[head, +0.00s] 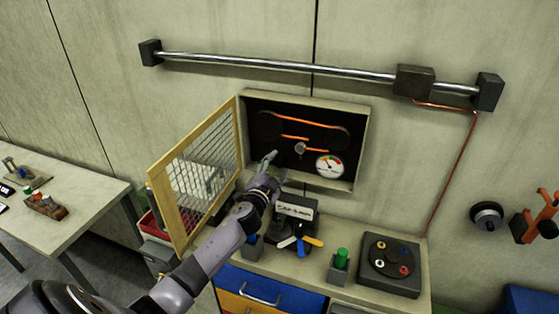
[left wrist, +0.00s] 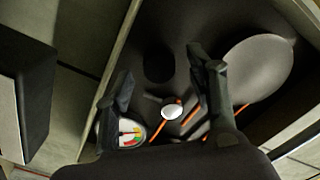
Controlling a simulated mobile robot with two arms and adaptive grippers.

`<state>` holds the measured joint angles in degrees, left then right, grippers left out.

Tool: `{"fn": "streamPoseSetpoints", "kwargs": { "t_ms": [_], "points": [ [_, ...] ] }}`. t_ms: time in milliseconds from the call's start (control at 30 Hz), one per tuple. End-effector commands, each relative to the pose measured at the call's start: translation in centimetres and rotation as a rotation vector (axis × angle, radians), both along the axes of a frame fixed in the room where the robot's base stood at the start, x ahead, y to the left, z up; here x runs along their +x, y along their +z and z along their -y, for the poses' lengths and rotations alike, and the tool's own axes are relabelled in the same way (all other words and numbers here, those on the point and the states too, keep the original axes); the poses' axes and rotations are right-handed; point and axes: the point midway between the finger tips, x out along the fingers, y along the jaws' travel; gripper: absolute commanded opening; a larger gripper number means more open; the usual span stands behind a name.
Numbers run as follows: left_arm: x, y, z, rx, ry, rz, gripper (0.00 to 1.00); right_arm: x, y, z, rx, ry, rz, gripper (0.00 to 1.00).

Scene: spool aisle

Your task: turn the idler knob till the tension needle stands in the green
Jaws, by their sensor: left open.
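The tension gauge (head: 330,166) has a round white face with coloured bands and sits at the lower right inside the open wall box; its needle is too small to read surely. It also shows in the left wrist view (left wrist: 130,134), partly behind a finger. The idler knob (head: 300,148) is a small pale round piece left of the gauge. In the left wrist view the knob (left wrist: 172,110) appears between my fingers, farther in. My left gripper (head: 274,166) is open and empty in front of the box, apart from the knob. My right gripper is not in view.
The mesh door (head: 197,180) stands open left of my arm. An orange belt (head: 300,121) runs inside the box (head: 362,140). Below are a small sign (head: 295,208), coloured levers (head: 302,241), a green button (head: 342,254) and a dial panel (head: 390,264). A metal rail (head: 270,66) runs above.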

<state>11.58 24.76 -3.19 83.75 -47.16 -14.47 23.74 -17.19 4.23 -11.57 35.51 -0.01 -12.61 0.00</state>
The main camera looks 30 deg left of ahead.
Motion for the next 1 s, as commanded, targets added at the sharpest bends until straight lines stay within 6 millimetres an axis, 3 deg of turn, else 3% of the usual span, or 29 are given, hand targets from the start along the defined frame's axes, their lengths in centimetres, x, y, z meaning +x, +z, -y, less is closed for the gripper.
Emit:
{"fn": "streamPoseSetpoints", "kwargs": {
  "t_ms": [200,600,1000],
  "points": [
    [2.0,0.1,-0.5,-0.001,0.001,0.001,0.51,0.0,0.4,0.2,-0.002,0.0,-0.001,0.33],
    [2.4,0.0,-0.6,-0.001,0.0,0.0,0.5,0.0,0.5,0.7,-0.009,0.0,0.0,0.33],
    [2.4,0.0,-0.6,-0.001,0.0,0.0,0.24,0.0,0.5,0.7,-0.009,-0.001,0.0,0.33]
  ]
}}
